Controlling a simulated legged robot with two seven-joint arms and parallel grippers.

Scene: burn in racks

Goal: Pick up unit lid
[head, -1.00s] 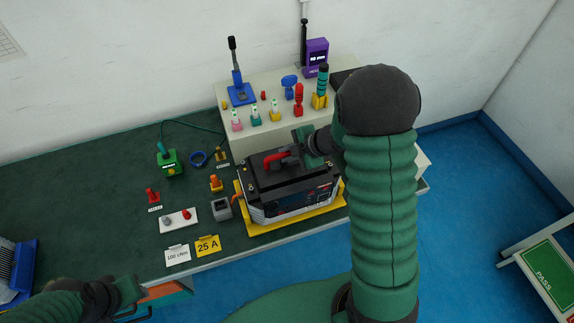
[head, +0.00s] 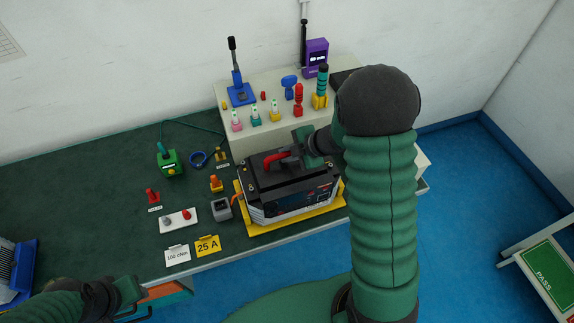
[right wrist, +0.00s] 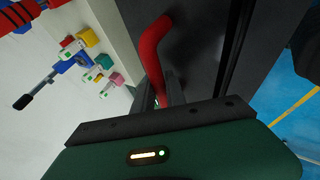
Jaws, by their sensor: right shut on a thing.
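The unit (head: 290,212) is a black and silver box on a yellow base (head: 262,228) at the front edge of the green bench. Its black lid (head: 262,182) has a red bar handle (head: 273,160) on top. My right gripper (head: 290,155) is shut on the handle. In the right wrist view the red handle (right wrist: 151,55) runs between the fingers (right wrist: 172,90), with the dark lid (right wrist: 195,40) behind. I cannot tell how far the lid is off the unit.
A grey raised shelf (head: 262,131) behind the unit holds several coloured tools and a purple meter (head: 316,58). A green device (head: 169,163), a grey block (head: 221,208) and cards stand left of the unit. Bare green bench top lies farther left.

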